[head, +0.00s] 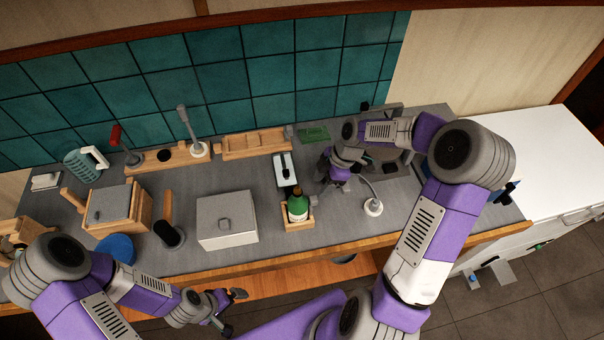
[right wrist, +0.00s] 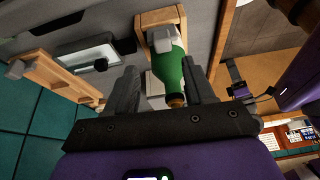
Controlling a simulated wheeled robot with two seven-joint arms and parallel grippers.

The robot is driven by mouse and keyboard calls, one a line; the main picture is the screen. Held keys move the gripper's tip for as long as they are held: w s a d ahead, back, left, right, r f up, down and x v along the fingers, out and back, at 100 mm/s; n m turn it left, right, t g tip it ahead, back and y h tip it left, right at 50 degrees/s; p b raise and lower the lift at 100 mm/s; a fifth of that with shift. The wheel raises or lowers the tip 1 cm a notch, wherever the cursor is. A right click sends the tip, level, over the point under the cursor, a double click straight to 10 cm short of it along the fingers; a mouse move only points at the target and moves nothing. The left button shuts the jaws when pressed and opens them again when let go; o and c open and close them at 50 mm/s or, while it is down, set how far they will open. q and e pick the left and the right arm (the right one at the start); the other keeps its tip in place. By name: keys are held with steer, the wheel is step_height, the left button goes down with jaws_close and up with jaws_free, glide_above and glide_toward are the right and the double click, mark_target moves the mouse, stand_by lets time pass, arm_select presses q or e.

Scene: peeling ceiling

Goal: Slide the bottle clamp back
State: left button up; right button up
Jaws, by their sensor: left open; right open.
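A green bottle (head: 297,206) with a pale label stands in a small wooden holder (head: 301,225) near the counter's front edge. In the right wrist view the bottle (right wrist: 169,70) lies beyond and between my finger tips, with the wooden holder (right wrist: 143,35) around its base. A grey piece (right wrist: 178,37) sits against the bottle there; I cannot tell whether it is the clamp. My right gripper (head: 326,170) is open and empty, behind and right of the bottle; its fingers also show in the right wrist view (right wrist: 162,88). My left gripper (head: 233,309) is open and empty, low before the counter.
A white box with a black handle (head: 285,170) stands behind the bottle, and a grey lidded box (head: 226,222) to its left. A wooden rack (head: 256,145) lies by the tiles. Free counter remains between these.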

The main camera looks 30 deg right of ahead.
mark_target(313, 199)
steer(key=x, duration=0.6)
steer(key=shift+s+f, duration=0.2)
steer(key=shift+s, duration=0.15)
jaws_close()
